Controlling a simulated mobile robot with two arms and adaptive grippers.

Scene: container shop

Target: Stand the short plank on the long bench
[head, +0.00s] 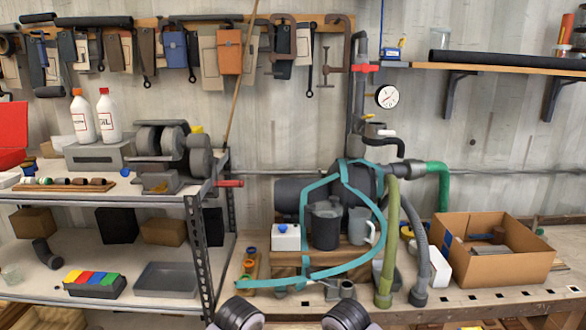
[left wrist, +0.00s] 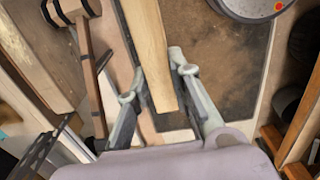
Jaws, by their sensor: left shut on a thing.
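In the left wrist view, a pale wooden plank (left wrist: 150,45) lies between the fingers of my left gripper (left wrist: 155,85), which is shut on it. One end of the plank is near the gripper's palm. The other runs out of the top of the picture, so its full length is hidden. In the head view, a long wooden bench top (head: 480,300) with a row of dark slots runs along the lower right, below the wall. My left gripper and the plank do not show in the head view. My right gripper is in neither view.
On the bench stand a cardboard box (head: 480,270), hoses (head: 390,250) and a pump with containers. A metal shelf unit (head: 200,240) stands at left. In the wrist view, a wooden tool (left wrist: 88,60) lies left of the plank and a round grey object (left wrist: 238,10) is top right.

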